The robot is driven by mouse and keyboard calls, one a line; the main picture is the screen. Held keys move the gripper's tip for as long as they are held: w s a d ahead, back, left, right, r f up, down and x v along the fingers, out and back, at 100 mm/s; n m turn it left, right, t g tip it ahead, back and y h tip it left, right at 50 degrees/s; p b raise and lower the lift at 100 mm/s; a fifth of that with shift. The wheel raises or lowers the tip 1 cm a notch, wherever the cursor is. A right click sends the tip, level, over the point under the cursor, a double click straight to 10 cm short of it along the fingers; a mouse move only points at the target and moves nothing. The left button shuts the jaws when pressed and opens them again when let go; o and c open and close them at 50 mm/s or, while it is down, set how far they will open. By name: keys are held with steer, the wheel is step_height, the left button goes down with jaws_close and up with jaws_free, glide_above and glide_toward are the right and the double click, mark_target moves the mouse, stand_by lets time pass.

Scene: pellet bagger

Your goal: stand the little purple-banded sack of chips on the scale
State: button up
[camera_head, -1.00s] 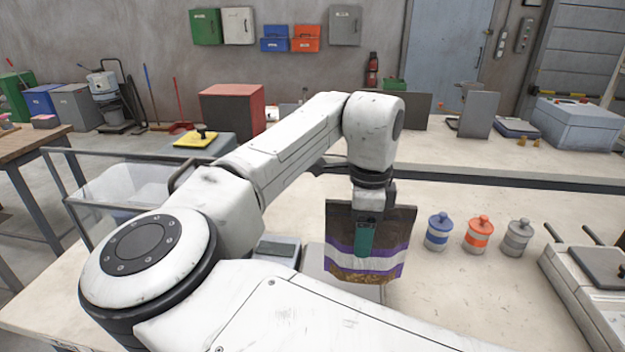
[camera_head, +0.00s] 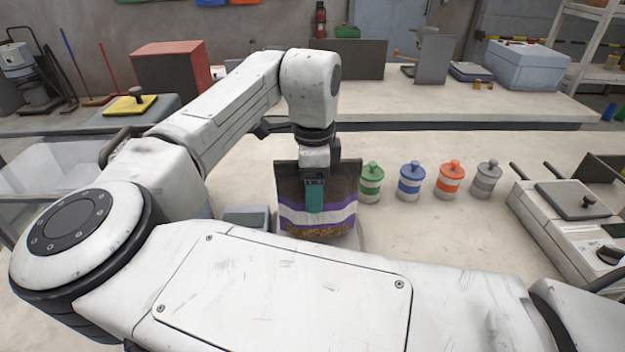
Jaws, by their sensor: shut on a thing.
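The purple-banded sack (camera_head: 290,215) is dark brown with purple and white bands and tan chips showing low on its front. My gripper (camera_head: 315,195) points down and is shut on the upper middle of the sack, which hangs upright. The scale shows as a grey box (camera_head: 246,217) and a pale plate (camera_head: 350,238) beside and under the sack. The sack and my arm hide most of the scale. I cannot tell whether the sack's bottom touches the plate.
Green (camera_head: 371,182), blue (camera_head: 410,181), orange (camera_head: 450,180) and grey (camera_head: 487,179) lidded jars stand right of the sack. A sealer-like machine (camera_head: 575,235) is at the right. A clear-walled bin (camera_head: 55,170) is at the left. The bench between jars and front is clear.

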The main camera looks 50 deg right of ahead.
steer(key=shift+f, duration=0.6)
steer(key=o, duration=1.6)
